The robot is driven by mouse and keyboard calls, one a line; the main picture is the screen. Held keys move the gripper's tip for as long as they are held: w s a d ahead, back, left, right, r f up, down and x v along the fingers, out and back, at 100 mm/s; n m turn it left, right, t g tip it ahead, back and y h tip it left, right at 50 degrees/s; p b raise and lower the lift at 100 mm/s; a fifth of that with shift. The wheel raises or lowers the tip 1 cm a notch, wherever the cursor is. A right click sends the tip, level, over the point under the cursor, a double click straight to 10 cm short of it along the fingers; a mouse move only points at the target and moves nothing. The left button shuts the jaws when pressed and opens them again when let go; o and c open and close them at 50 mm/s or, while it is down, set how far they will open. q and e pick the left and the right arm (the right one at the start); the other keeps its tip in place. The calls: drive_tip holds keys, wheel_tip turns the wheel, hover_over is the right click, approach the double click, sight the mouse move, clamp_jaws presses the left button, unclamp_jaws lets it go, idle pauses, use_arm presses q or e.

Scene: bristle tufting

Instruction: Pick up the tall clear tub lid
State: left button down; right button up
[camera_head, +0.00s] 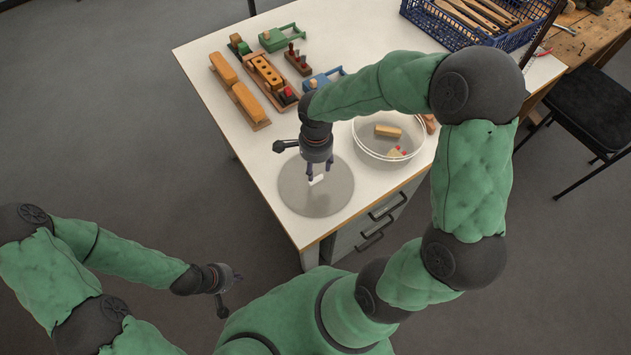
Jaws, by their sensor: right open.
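The clear tub lid (334,196) is a round, translucent grey disc lying flat near the table's front corner. A small white piece (317,180) shows at its middle; I cannot tell whether it is a handle. My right gripper (318,175) points down over the lid's middle, open, with its fingertips close to the white piece. I cannot tell whether they touch it. The clear tub (358,141) stands right of the gripper, with a wooden block and a small red-marked piece inside. My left gripper (236,276) hangs off the table at lower left; its fingers are too small to judge.
Wooden trays with blocks (240,92) and brush parts (268,73), plus green (281,38) and blue (322,80) tools, lie at the back left. A blue crate (440,30) stands at the back right. A black chair (590,108) is beyond the table's right. The table's left front is clear.

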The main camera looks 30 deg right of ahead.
sight(317, 180)
drive_tip(key=f+b, duration=0.1)
drive_tip(key=f, duration=0.2)
drive_tip(key=f+b, duration=0.1)
drive_tip(key=f, duration=0.3)
drive_tip(key=shift+w+d+f, duration=0.1)
drive_tip(key=shift+d+f, duration=0.1)
drive_tip(key=shift+f, duration=0.1)
drive_tip(key=shift+c, duration=0.2)
clamp_jaws()
